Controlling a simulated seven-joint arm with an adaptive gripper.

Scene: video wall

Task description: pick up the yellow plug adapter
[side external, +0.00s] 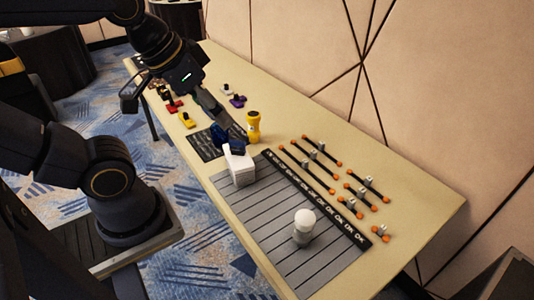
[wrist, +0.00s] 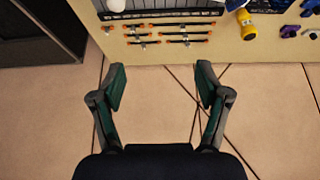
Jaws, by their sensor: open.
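The yellow plug adapter (side external: 187,120) is a small yellow piece with a dark part, lying near the front edge of the table's far half in the side view. I cannot make it out in the wrist view. My gripper (wrist: 161,72) is open in the wrist view, with two dark green fingers spread apart and nothing between them. Behind them is the beige wall. In the side view my gripper is above the table's far half, apart from the adapter; its fingertips are hard to make out there.
A yellow flashlight (side external: 253,127), a dark blue object (side external: 221,135) and a white box (side external: 240,166) stand nearby. A red adapter (side external: 173,105) and a purple one (side external: 238,100) lie further back. Several orange-tipped rods (side external: 318,158) lie along the wall side. A white-topped object (side external: 304,222) stands nearer.

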